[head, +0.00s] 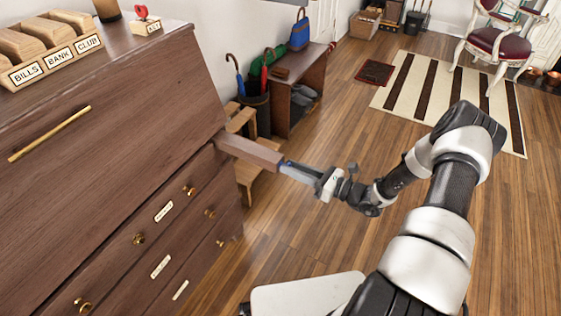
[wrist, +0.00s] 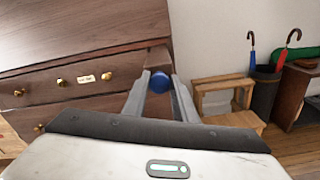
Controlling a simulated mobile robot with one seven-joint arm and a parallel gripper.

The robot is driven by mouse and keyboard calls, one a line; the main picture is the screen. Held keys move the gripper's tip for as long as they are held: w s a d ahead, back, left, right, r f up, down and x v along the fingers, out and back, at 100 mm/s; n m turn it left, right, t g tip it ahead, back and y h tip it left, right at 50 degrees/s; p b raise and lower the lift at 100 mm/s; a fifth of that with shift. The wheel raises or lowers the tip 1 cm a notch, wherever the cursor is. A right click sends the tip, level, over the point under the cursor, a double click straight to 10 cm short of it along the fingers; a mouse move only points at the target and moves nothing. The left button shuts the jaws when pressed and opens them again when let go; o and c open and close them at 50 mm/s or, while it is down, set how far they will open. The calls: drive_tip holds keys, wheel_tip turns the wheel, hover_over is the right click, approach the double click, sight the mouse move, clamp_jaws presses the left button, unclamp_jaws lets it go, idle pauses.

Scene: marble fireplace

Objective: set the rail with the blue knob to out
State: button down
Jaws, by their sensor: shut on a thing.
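The wooden rail (head: 250,152) sticks out from the front of the brown slant-front desk (head: 110,130), below the sloping lid and above the drawers. The blue knob (wrist: 161,84) is on the rail's front end, and the rail (wrist: 158,58) runs back behind it in the wrist view. My gripper (head: 284,165) is at the rail's outer end, with its fingers on either side of the blue knob, shut on it. In the head view the knob is mostly hidden by the fingers.
Drawers with brass knobs (head: 138,239) lie below the rail. A wooden step stool (wrist: 228,95) stands beside the desk, with an umbrella stand (head: 257,112) and a bench (head: 300,88) farther back. The floor (head: 300,235) in front of the desk is clear.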

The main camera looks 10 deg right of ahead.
drive_tip(key=shift+s+d+f, duration=0.1)
drive_tip(key=shift+s+d, duration=0.1)
drive_tip(key=shift+d, duration=0.05)
drive_tip(key=c, duration=1.7)
unclamp_jaws()
drive_tip(key=shift+d, duration=0.1)
drive_tip(key=p+v, duration=0.1)
drive_tip(key=v, duration=1.6)
drive_tip(key=shift+s+d, duration=0.15)
drive_tip(key=shift+s, duration=0.1)
